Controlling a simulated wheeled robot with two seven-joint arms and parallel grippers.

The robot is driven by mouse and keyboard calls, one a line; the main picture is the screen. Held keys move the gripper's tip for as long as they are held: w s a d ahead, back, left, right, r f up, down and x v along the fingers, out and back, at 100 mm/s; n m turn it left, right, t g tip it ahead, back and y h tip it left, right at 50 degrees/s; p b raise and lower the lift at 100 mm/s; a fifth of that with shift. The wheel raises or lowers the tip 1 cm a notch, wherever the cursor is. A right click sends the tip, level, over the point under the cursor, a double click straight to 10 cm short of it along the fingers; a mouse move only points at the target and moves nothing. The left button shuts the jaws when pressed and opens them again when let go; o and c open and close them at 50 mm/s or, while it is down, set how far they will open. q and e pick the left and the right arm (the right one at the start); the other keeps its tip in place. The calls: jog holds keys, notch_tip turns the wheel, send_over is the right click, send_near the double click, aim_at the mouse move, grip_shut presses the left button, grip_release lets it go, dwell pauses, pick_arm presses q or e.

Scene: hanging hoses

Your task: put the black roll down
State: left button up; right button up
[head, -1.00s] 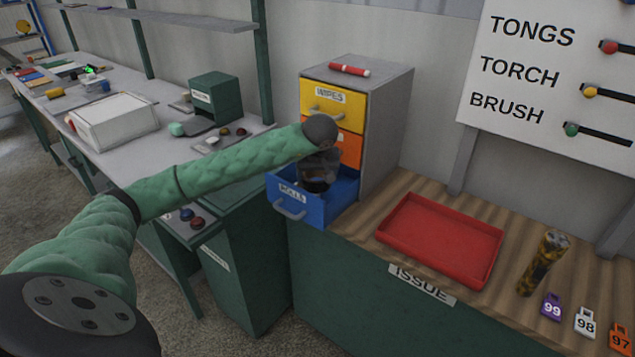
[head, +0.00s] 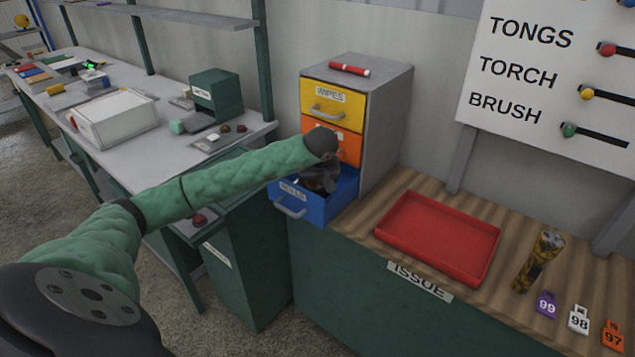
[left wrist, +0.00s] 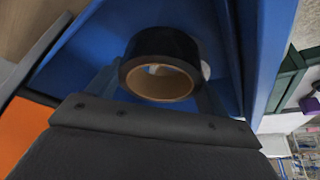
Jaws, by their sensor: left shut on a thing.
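The black roll (left wrist: 165,45) has a tan core and sits between the fingers of my left gripper (head: 319,180) in the left wrist view. The gripper is shut on it, inside the open blue drawer (head: 322,210) at the bottom of the cabinet. Blue drawer walls (left wrist: 228,50) surround the roll in the wrist view. In the head view the roll is mostly hidden by the gripper and drawer front, and I cannot tell whether it touches the drawer floor. My right gripper is not in view.
The yellow drawer (head: 333,103) and orange drawer (head: 349,146) above are shut. A red marker (head: 349,69) lies on the cabinet. An empty red tray (head: 436,240) and a mottled torch (head: 540,262) are on the wooden counter to the right.

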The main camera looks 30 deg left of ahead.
pick_arm(q)
jog(key=shift+f, duration=0.1)
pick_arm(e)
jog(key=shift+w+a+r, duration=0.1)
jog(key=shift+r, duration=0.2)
pick_arm(q)
jog(key=o, duration=1)
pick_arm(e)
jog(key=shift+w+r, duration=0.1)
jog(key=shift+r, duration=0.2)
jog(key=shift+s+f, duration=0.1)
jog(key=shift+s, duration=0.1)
